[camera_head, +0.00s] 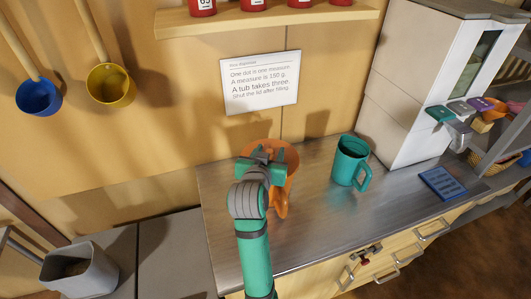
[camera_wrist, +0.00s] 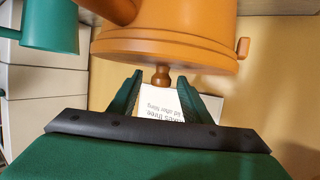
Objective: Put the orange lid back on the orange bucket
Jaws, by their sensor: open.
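The orange bucket (camera_head: 281,203) stands on the metal counter, mostly hidden behind my arm in the head view. In the wrist view, which is upside down, its body (camera_wrist: 185,18) fills the top of the picture. The orange lid (camera_wrist: 165,55) lies across the bucket's mouth, with its knob (camera_wrist: 161,76) pointing away from the bucket; I cannot tell if it is fully seated. In the head view the lid (camera_head: 285,148) shows behind my gripper. My gripper (camera_head: 268,155) is open above the lid. In the wrist view its fingers stand apart on either side of the knob.
A teal mug (camera_head: 350,162) stands on the counter right of the bucket. A white cabinet (camera_head: 415,90) and a blue plaque (camera_head: 442,183) are farther right. A sign (camera_head: 259,82) hangs on the wall behind, below a shelf (camera_head: 270,21) with red jars. The counter's front is clear.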

